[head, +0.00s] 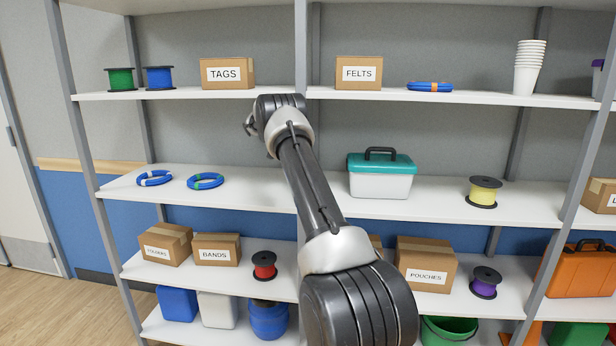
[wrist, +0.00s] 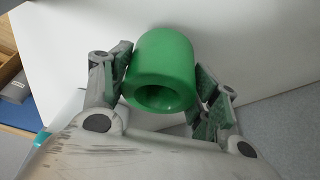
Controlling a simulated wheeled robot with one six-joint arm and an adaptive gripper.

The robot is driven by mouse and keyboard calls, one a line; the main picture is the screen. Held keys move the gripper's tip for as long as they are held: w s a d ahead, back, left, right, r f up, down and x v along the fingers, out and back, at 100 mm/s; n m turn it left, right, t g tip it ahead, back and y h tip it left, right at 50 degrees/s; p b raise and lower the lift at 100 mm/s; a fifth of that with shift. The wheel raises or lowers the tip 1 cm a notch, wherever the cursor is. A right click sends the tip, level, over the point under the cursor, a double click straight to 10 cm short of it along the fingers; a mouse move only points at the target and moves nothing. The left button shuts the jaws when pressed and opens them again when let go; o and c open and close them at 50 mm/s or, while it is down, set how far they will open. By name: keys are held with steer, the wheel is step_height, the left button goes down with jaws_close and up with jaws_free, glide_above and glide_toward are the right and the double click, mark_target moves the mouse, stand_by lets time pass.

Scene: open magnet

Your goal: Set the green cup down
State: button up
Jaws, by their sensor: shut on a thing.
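The green cup (wrist: 163,58) is in the wrist view, between the two fingers of my gripper (wrist: 161,72). My gripper is shut on it, with one finger on each side. The cup's round hollow end faces the wrist camera. A white surface (wrist: 235,35) fills the picture behind the cup; I cannot tell whether the cup touches it.
The middle shelf (head: 262,188) holds blue rings (head: 205,181), a teal-lidded box (head: 381,185) and a yellow spool (head: 484,192). A grey upright (head: 301,40) stands behind my arm.

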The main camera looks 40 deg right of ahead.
steer(key=d, duration=0.1)
steer(key=s+d, duration=0.2)
steer(key=shift+d+f, duration=0.25)
steer(key=shift+f, duration=0.5)
steer(key=shift+f, duration=0.15)
steer(key=o, duration=1.1)
steer(key=shift+o, duration=0.2)
steer(key=shift+w, duration=0.1)
steer(key=shift+w+a+r, duration=0.35)
steer(key=shift+a+r, duration=0.35)
steer(key=w+a, duration=0.1)
steer(key=a, duration=0.2)
steer(key=w+a, duration=0.2)
steer(key=a, duration=0.1)
steer(key=w+a, duration=0.1)
steer(key=a, duration=0.2)
steer(key=shift+w, duration=0.25)
steer(key=shift+w+a, duration=0.25)
steer(key=shift+a, duration=0.15)
